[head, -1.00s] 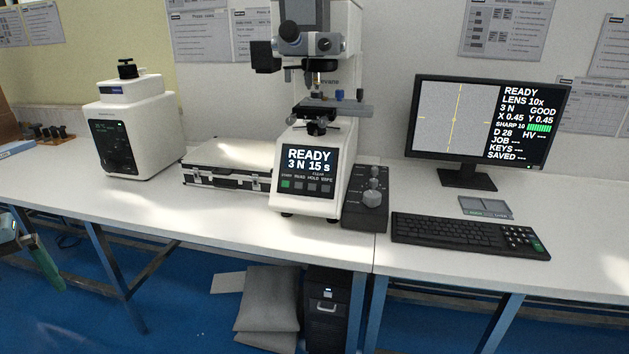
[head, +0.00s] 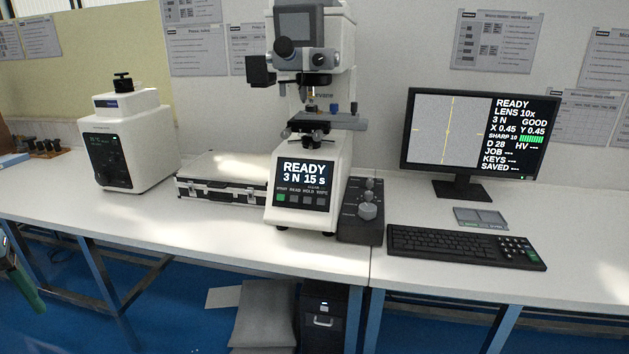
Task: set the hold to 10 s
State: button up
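The hardness tester (head: 311,150) stands upright at the middle of the bench. Its front panel display (head: 304,173) reads "READY" and "3 N 15 s". A row of small buttons sits under the text, with a green one at the left; the HOLD button (head: 308,198) is one of the grey ones. The monitor (head: 482,133) to the right reads READY, LENS 10x, 3 N, GOOD, D 28, with HV, JOB, KEYS and SAVED blank. Part of my arm shows at the far left edge; my gripper's fingers cannot be made out there.
A grey control box with knobs (head: 362,212) stands right of the tester. A keyboard (head: 465,247) and small grey tray (head: 480,218) lie before the monitor. A silver case (head: 222,179) and another white machine (head: 130,142) stand left. The bench front (head: 180,232) is clear.

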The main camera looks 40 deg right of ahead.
grip_shut()
dwell(1.2)
